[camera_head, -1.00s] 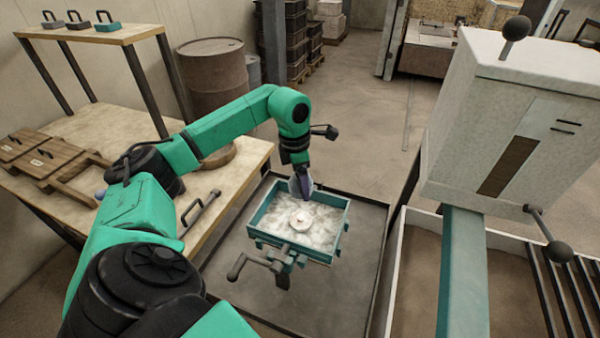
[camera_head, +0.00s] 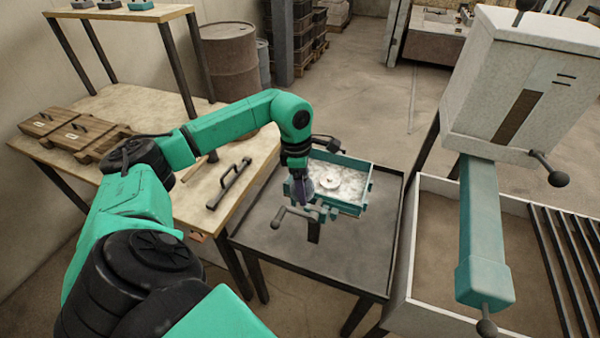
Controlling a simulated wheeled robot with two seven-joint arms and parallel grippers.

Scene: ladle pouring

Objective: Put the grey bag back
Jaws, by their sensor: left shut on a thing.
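My left gripper (camera_head: 299,178) hangs pointing down at the left side of the teal box. It is shut on a small grey-purple thing (camera_head: 303,194), which seems to be the grey bag. The fingers and arm hide much of it. The teal open box (camera_head: 349,208) on the dark stand holds pale powdery material (camera_head: 350,180) with a small round light piece (camera_head: 330,183) on top. My right gripper is not in view.
The wooden workbench (camera_head: 215,200) at left has a dark handled tool (camera_head: 230,184) and wooden boxes (camera_head: 75,130). A shelf (camera_head: 120,13) stands above it. The dark stand (camera_head: 350,255) has free room in front. A white-grey machine (camera_head: 525,90) stands right.

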